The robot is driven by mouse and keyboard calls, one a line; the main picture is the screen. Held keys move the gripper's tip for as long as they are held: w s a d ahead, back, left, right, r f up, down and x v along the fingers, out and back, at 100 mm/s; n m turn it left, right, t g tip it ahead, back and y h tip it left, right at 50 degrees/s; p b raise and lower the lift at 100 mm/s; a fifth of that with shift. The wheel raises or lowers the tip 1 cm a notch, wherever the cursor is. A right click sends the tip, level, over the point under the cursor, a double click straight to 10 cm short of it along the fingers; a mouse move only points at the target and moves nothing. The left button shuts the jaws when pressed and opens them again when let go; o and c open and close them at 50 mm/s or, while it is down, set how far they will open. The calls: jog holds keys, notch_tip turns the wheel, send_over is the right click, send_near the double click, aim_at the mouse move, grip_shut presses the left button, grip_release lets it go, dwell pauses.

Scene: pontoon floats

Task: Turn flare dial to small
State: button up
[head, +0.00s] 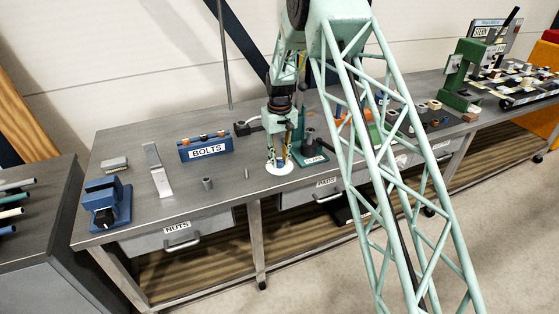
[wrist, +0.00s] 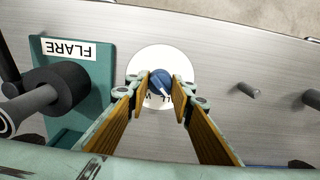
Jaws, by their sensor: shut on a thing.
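The flare dial is a blue knob (wrist: 159,82) on a white disc (wrist: 146,60) on the grey bench. In the wrist view a white pointer line on the knob slants toward the bottom of the picture, slightly right. The disc's lettering is mostly hidden by my fingers. My gripper (wrist: 163,88) points down over the disc and is shut on the knob, one finger on each side. In the head view my gripper (head: 278,157) stands over the white disc (head: 279,169); the knob is hard to make out there.
A green stand labelled FLARE (wrist: 75,75) with a dark cylinder (wrist: 62,85) is close beside the disc. A small metal peg (wrist: 248,90) stands on the other side. A blue BOLTS rack (head: 206,146) sits further left.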

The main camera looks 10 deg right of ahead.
dwell(0.4)
jog(key=o, duration=0.9)
jog(key=shift+c, duration=0.2)
jog(key=shift+r, duration=0.1)
notch_tip(320, 180, up, 12)
dwell(0.5)
